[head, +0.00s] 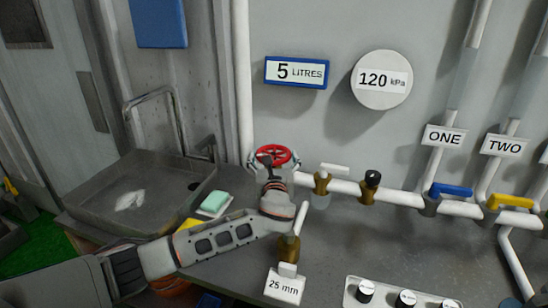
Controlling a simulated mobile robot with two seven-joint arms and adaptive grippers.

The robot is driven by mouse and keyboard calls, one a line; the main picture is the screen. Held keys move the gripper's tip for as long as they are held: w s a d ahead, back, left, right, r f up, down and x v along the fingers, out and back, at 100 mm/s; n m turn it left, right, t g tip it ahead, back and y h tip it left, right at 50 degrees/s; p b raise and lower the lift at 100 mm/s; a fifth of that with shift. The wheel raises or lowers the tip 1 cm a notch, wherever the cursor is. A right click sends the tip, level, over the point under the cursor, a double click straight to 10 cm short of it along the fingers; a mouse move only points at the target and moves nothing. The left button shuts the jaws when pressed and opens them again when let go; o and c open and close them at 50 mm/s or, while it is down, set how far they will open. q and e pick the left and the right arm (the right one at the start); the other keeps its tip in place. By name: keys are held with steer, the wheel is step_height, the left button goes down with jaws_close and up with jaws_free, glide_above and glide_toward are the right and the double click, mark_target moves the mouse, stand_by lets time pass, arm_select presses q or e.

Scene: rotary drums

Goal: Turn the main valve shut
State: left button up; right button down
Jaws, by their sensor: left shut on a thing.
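The main valve is most likely the red handwheel (273,155) on the white pipework at the back wall. My left arm comes in from the lower left, and my left gripper (271,164) is at the wheel, shut on it. The wrist hides the lower part of the wheel and the pipe behind it. The fingertips are small and partly hidden. My right gripper is not in view.
A sink (140,195) with a tap stands to the left. Right along the pipe are brass valves, a blue lever (452,190) and a yellow lever (510,201). A "25 mm" label (285,287) and a knob panel (402,297) are near the front.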

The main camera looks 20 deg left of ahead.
arm_select(q)
steer(key=o, duration=1.1)
steer(key=v, duration=1.2)
steer(key=shift+c, duration=0.2)
